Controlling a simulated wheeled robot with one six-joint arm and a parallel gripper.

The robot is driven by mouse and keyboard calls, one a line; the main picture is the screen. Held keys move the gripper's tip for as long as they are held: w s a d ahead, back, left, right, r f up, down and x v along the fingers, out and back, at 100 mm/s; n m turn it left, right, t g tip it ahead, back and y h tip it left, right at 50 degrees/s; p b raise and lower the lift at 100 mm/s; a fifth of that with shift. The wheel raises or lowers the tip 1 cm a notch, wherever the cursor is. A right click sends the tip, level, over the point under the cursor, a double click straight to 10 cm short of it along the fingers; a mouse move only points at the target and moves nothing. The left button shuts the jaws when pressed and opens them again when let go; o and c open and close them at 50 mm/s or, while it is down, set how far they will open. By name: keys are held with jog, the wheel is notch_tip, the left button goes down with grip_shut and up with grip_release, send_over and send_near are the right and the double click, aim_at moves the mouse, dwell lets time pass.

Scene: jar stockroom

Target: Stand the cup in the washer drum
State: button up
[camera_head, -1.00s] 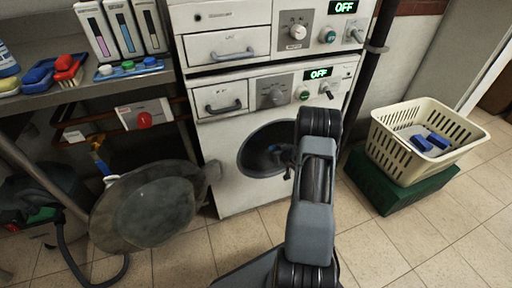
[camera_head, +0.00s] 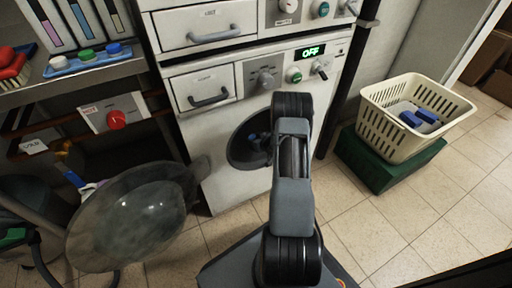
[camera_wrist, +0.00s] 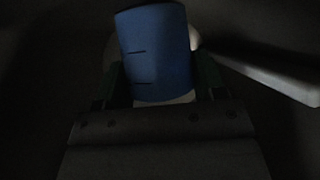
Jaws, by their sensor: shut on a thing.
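A blue cup (camera_wrist: 155,45) fills the upper middle of the wrist view, with two short dark marks on its side. My gripper (camera_wrist: 160,82) is shut on it, one dark green finger on each side. The surroundings there are very dark, and what lies under the cup cannot be made out. In the head view the lower washer (camera_head: 225,185) has its round drum opening (camera_head: 238,150) uncovered. My arm reaches to that opening and hides its right part; the cup is not clear there. The round glass door (camera_head: 130,220) stands swung open to the left.
A pale bar (camera_wrist: 275,78) juts in at the right of the wrist view, close to the cup. A cream basket (camera_head: 385,125) with blue things stands on a green box (camera_head: 370,165) at right. A shelf (camera_head: 90,75) stands left. Floor tiles are free at lower right.

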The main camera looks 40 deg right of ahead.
jog(key=shift+f+b, duration=0.8)
jog(key=shift+f, duration=0.95)
jog(key=shift+f, duration=0.2)
jog(key=o, duration=1)
jog(key=shift+c, duration=0.2)
jog(key=shift+r, duration=0.1)
